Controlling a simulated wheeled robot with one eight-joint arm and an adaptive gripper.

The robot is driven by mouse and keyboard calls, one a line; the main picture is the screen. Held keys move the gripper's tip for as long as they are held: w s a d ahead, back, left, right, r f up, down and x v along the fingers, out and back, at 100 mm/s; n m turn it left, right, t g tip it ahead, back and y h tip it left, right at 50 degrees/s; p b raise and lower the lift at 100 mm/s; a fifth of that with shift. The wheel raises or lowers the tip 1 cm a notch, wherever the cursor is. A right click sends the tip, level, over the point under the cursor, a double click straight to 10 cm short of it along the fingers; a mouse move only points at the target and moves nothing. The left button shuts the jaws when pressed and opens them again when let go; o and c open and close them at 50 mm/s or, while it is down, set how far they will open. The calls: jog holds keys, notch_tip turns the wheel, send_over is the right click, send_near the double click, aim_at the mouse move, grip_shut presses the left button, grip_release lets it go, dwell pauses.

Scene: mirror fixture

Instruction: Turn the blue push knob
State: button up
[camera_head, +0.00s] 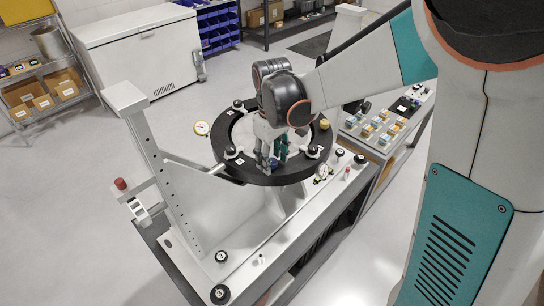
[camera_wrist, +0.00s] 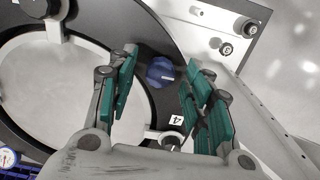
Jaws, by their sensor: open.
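The blue push knob (camera_wrist: 160,71) is round with a pale line on its face, and sits on the black ring (camera_wrist: 84,12) of the fixture. In the wrist view it lies between and a little beyond the green-padded fingers of my gripper (camera_wrist: 158,92), which are open and stand apart from it on both sides. In the head view my gripper (camera_head: 272,162) points down at the front part of the ring (camera_head: 232,170).
A white label marked 4 (camera_wrist: 176,120) is beside the knob. An upright post (camera_head: 160,165) rises on the left. A bench with small parts (camera_head: 378,125) stands right.

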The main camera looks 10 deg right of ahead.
aim_at(272, 161)
notch_tip(272, 161, up, 12)
dwell(0.5)
jog(key=shift+s+f, duration=0.1)
jog(key=s+d+f+m+t+b, duration=0.3)
jog(key=s+d+f+b, duration=0.1)
jog(key=s+f+b, duration=0.5)
jog(key=s+d+f+m+t+b, duration=0.3)
jog(key=s+d+f+t+b, duration=0.1)
jog(key=s+f+b, duration=0.5)
notch_tip(272, 161, down, 3)
jog(key=b, duration=0.2)
jog(key=shift+d+m+b, duration=0.15)
jog(key=shift+m+b, duration=0.15)
jog(key=shift+m, duration=0.1)
